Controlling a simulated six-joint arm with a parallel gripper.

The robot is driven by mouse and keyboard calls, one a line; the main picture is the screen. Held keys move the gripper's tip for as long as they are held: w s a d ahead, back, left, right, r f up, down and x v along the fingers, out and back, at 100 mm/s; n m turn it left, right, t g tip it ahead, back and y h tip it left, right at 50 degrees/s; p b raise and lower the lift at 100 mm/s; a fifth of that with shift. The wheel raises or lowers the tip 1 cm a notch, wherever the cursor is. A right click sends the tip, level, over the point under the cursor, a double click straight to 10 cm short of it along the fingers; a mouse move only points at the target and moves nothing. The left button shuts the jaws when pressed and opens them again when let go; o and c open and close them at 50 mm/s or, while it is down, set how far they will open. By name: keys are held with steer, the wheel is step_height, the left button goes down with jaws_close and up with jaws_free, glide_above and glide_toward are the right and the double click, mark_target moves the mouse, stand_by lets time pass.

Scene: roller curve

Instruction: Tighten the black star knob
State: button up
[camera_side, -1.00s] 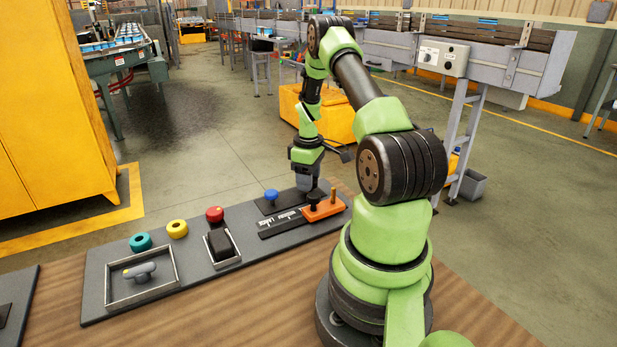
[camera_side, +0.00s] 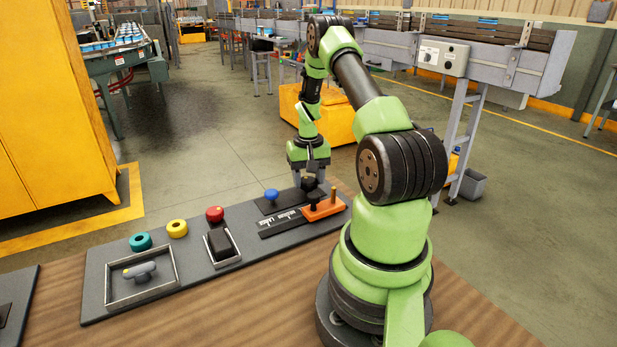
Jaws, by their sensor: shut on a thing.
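The black star knob (camera_side: 311,185) stands upright over the orange block (camera_side: 327,209) on the grey panel. My gripper (camera_side: 310,180) points down over it, with one finger to the left and one to the right of its dark head. The gripper is shut on the knob. The exact contact between fingers and knob is too small to see. An upright orange-brown peg (camera_side: 333,195) stands on the right part of the orange block.
A blue knob (camera_side: 271,195) and a marked dark strip (camera_side: 284,222) lie left of the block. Further left are a red button (camera_side: 214,214), a black rocker (camera_side: 221,244), a yellow ring (camera_side: 177,228), a teal ring (camera_side: 140,241) and a framed grey handle (camera_side: 140,271).

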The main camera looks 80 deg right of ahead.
mark_target(308, 180)
steer(key=m, duration=0.4)
steer(key=shift+r+m, duration=0.1)
steer(key=shift+m, duration=0.2)
steer(key=m, duration=0.4)
steer(key=shift+w+d+m, duration=0.1)
steer(key=shift+m, duration=0.2)
steer(key=m, duration=0.9)
steer(key=shift+m, duration=0.3)
steer(key=o, duration=0.9)
step_height(308, 180, up, 10)
steer(key=shift+f, duration=0.1)
